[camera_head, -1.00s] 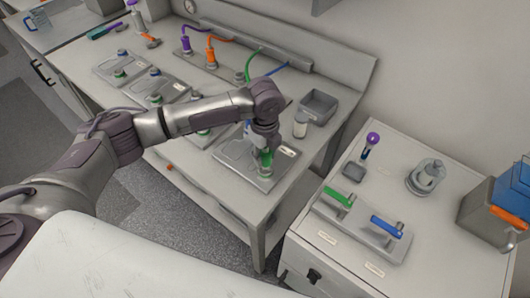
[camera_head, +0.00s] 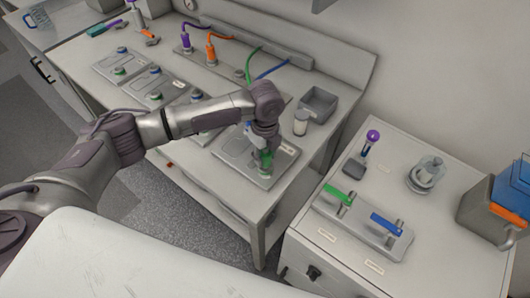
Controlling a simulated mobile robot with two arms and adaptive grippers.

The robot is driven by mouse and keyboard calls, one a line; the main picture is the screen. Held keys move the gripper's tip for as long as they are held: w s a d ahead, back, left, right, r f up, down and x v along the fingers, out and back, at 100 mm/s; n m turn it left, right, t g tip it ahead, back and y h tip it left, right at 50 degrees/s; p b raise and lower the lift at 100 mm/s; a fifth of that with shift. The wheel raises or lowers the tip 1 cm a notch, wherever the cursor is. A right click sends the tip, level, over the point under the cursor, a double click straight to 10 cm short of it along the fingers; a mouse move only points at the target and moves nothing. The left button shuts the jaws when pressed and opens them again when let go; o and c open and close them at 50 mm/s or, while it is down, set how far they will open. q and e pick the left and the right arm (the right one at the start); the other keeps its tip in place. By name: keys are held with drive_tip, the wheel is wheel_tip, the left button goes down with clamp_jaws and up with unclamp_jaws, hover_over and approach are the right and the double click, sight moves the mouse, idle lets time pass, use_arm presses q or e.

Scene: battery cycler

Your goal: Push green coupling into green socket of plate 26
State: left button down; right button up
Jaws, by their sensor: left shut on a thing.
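My left gripper (camera_head: 262,152) points down over the nearest grey plate (camera_head: 230,146) at the right end of the long bench. It is shut on the green coupling (camera_head: 265,160), of which only a small green part shows between and below the fingers. The gripper and arm hide the socket beneath it, so I cannot tell how deep the coupling sits. The plate number is too small to read. A green hose (camera_head: 250,66) runs down from the rail at the back. My right gripper is not in view.
More plates (camera_head: 122,64) with green and blue fittings lie to the left. Purple (camera_head: 186,42) and orange (camera_head: 211,50) couplings stand behind. A grey bin (camera_head: 319,103) and white jar (camera_head: 300,122) are close to the right of the gripper. A separate cabinet holds green (camera_head: 338,195) and blue handles (camera_head: 386,224).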

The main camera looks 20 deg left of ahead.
use_arm(q)
drive_tip(key=shift+f, duration=0.85)
idle(0.4)
drive_tip(key=shift+c, duration=1.2)
unclamp_jaws()
drive_tip(key=shift+r, duration=0.15)
